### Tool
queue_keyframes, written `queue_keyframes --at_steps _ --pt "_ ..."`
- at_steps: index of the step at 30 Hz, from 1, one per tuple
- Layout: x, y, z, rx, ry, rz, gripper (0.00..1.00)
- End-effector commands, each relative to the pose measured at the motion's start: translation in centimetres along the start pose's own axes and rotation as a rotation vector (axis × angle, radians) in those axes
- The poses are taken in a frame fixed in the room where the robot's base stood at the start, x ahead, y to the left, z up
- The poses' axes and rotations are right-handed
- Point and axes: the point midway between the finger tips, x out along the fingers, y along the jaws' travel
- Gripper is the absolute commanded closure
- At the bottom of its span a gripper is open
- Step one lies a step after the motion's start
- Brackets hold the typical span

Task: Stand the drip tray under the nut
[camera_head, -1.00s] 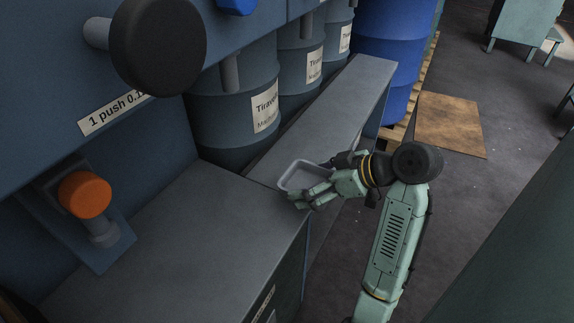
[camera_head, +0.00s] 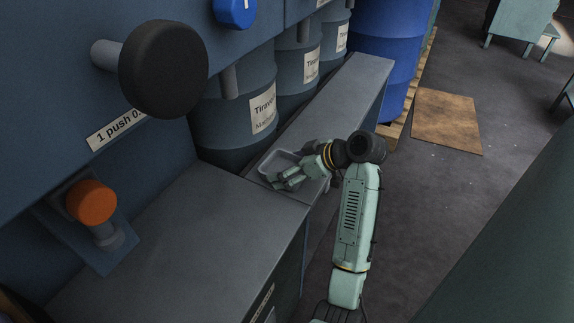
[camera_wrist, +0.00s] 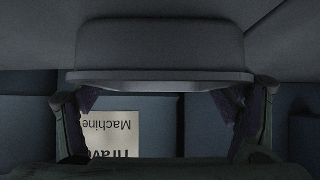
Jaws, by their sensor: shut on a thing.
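The grey drip tray (camera_head: 276,158) is a shallow, rimmed tray in the head view, by the far corner of the near grey worktop. My gripper (camera_head: 288,180) is shut on it, at its near right side. In the wrist view, the tray (camera_wrist: 160,48) fills the upper middle, between the two fingers of my gripper (camera_wrist: 158,100). I cannot tell whether the tray touches the surface beneath it. An orange round part (camera_head: 91,201) on a bracket at the left may be the nut; its exact kind is unclear.
The near worktop (camera_head: 190,235) is bare. A large black knob (camera_head: 163,68) juts from the blue panel above it. Labelled drums (camera_head: 235,110) stand behind a long grey ledge (camera_head: 335,105). A blue barrel (camera_head: 385,60) stands beyond, and open floor lies right.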

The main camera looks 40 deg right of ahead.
Motion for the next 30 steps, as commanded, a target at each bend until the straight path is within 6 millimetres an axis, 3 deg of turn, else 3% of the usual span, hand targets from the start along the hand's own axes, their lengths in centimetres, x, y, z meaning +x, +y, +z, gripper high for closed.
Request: queue_keyframes --at_steps 7,8,15,25,30 --pt "0.2 0.0 0.3 -0.001 0.0 -0.001 0.48" --pt "0.2 0.0 0.2 -0.001 0.0 -0.001 0.16" --pt "0.1 0.0 0.2 -0.001 0.0 -0.001 0.0" --pt "0.0 0.0 0.1 -0.001 0.0 0.0 0.0" --pt "-1.3 0.1 0.0 -0.001 0.0 0.003 0.0"
